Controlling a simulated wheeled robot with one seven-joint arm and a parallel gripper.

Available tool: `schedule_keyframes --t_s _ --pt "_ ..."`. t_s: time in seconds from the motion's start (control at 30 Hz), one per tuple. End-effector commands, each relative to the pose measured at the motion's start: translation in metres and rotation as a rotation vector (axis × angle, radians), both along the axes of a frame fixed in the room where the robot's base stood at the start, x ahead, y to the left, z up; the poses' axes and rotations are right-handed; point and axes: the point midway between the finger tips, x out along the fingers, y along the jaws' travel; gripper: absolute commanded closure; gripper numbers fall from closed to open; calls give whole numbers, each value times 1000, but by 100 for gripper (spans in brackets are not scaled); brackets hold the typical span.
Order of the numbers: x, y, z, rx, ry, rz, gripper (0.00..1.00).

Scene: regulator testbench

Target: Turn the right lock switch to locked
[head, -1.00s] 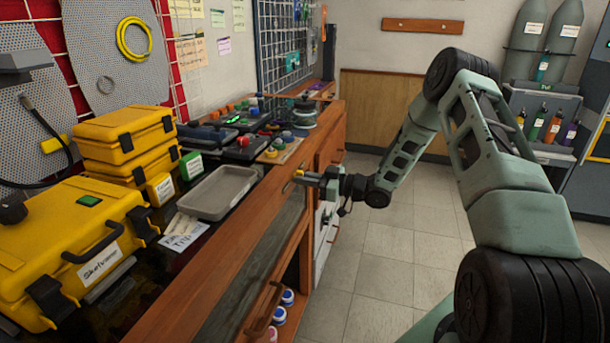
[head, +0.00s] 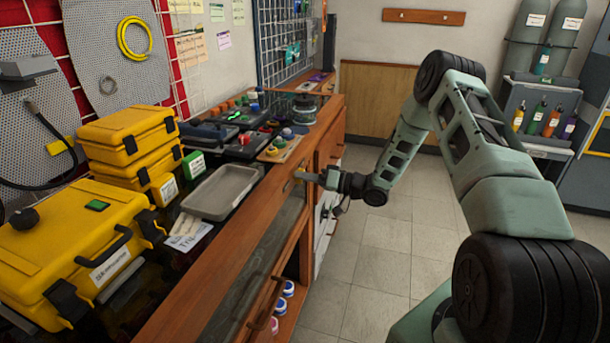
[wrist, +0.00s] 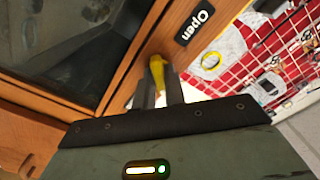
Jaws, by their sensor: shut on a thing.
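My gripper (wrist: 158,95) is shut on a small yellow lock switch (wrist: 157,72) on the wooden front of the bench. The switch's tip shows past the two grey fingers in the wrist view; the rest is hidden between them. A dark label reading "Open" (wrist: 195,22) is on the wood, above and right of the switch. No other lock label is readable. In the head view my gripper (head: 312,178) reaches the bench's front rail, and the switch is too small to make out clearly. I cannot tell the switch's exact angle.
A glass-fronted panel (wrist: 75,40) lies left of the switch in the wrist view. On the bench stand a grey tray (head: 219,192), yellow cases (head: 70,235) and several coloured knobs. Below is an open shelf with round containers (head: 283,305). The tiled floor (head: 385,245) is clear.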

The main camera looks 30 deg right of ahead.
Motion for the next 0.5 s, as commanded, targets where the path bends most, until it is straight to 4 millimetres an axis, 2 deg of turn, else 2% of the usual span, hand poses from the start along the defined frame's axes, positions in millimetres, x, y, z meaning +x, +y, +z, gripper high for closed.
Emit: schedule_keyframes --t_s 0.5 --pt "-1 -1 -2 55 48 -2 100"
